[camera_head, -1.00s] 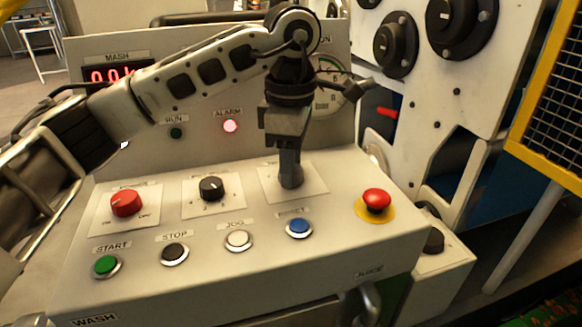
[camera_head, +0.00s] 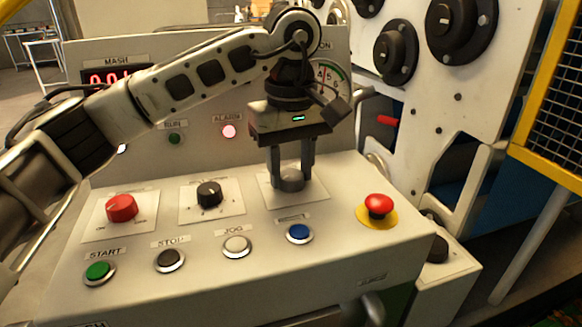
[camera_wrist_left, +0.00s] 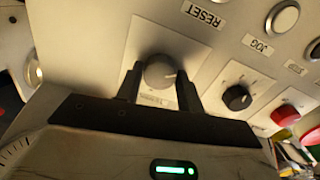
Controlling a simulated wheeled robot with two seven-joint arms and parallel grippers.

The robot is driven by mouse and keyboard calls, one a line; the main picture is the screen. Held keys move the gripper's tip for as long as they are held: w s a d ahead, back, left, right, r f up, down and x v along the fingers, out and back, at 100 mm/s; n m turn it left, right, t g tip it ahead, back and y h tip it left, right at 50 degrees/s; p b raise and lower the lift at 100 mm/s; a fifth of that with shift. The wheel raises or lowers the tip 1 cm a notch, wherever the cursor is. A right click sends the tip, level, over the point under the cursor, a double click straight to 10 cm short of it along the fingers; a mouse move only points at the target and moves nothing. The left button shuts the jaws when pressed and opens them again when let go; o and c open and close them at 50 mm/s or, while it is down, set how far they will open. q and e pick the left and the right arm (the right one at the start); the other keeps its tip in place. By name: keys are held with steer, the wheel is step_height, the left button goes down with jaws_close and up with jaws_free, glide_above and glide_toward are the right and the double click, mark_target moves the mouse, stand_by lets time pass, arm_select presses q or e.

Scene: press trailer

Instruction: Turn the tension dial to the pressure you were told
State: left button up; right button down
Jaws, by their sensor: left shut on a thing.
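My left gripper (camera_head: 291,180) points down at the right of the panel's row of knobs, its two fingers on either side of the grey tension dial (camera_head: 291,182). In the left wrist view the dial (camera_wrist_left: 160,72) sits between the two fingertips (camera_wrist_left: 158,85), and the gripper is shut on it. A light pointer mark shows on the dial's face; its label is partly hidden. The tension gauge (camera_head: 334,82) on the upright panel is partly covered by my wrist, so its needle is hard to read. My right gripper is not in view.
A black knob (camera_head: 209,194) and a red knob (camera_head: 121,208) stand left of the dial. Below are the green START (camera_head: 98,271), black STOP (camera_head: 169,259), white JOG (camera_head: 237,244) and blue RESET (camera_head: 299,233) buttons. A red emergency stop (camera_head: 378,205) stands at right. The ALARM lamp (camera_head: 229,131) is lit.

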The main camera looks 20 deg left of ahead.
mark_target(291, 174)
arm_select(q)
steer(key=m, duration=0.4)
steer(key=shift+r+m, duration=0.15)
steer(key=shift+m, duration=0.15)
stand_by(0.5)
steer(key=o, duration=1)
step_height(291, 174, up, 16)
steer(key=shift+f+p, duration=0.1)
steer(key=shift+p, duration=1.05)
